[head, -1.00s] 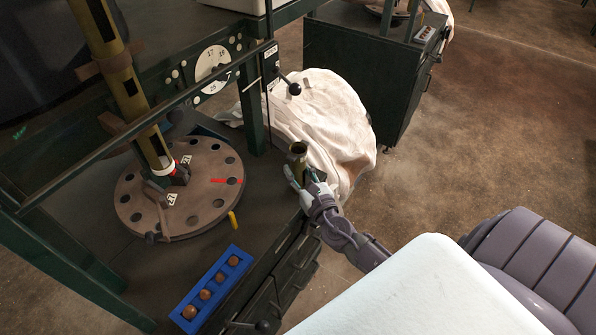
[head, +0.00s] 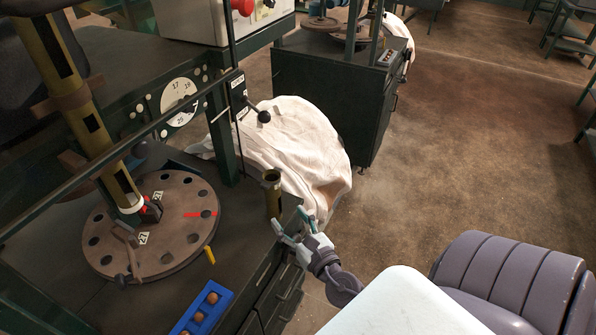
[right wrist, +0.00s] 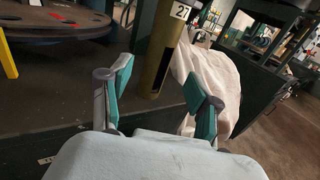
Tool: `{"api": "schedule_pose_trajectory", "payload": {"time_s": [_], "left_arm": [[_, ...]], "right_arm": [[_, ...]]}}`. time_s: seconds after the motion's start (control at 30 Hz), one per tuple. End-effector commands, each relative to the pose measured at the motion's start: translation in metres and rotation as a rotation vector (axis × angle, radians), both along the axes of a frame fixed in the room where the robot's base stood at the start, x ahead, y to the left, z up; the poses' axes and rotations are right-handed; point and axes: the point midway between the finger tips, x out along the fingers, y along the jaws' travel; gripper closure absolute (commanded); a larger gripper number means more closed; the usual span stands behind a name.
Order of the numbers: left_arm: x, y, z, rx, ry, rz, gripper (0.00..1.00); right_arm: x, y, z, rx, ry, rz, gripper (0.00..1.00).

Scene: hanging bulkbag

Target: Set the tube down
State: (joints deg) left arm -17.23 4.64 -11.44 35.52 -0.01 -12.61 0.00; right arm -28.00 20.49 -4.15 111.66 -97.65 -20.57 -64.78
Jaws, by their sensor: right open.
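A short brass-coloured tube (head: 273,197) stands upright on the dark bench top, near its right corner. Its open mouth faces up. In the right wrist view the tube (right wrist: 159,52) bears a white label reading 27, and its lower end meets the dark surface. My right gripper (head: 292,222) is open and empty, just off the bench edge to the lower right of the tube. In the right wrist view its two teal-padded fingers (right wrist: 158,80) are spread, with the tube beyond them and apart from them. My left gripper is out of view.
A round plate with holes (head: 180,240) lies on the bench left of the tube. A blue tray (head: 186,322) with brown balls and a yellow peg (head: 210,255) are nearer. A white bulk bag (head: 300,150) sits behind the tube. Floor to the right is clear.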

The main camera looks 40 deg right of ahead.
Motion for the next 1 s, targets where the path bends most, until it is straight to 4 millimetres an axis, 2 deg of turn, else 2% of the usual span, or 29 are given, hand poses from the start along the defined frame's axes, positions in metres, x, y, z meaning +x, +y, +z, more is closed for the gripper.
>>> {"api": "schedule_pose_trajectory", "payload": {"time_s": [0.1, 0.3, 0.87, 0.93, 1.0], "left_arm": [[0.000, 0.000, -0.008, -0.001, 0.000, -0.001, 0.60], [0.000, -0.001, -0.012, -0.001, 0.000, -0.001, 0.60], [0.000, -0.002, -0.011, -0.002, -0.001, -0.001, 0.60], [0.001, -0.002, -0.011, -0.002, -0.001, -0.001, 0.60], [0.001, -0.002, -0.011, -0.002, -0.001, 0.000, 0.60]], "right_arm": [[-0.020, 0.003, -0.003, -0.001, 0.002, 0.001, 0.38], [-0.035, 0.005, 0.000, -0.001, 0.000, 0.001, 0.38], [-0.036, 0.005, 0.001, 0.002, -0.001, -0.001, 0.38], [-0.037, 0.003, 0.003, 0.038, -0.010, -0.017, 0.38], [-0.038, -0.003, 0.009, 0.149, -0.036, -0.066, 0.38]]}}
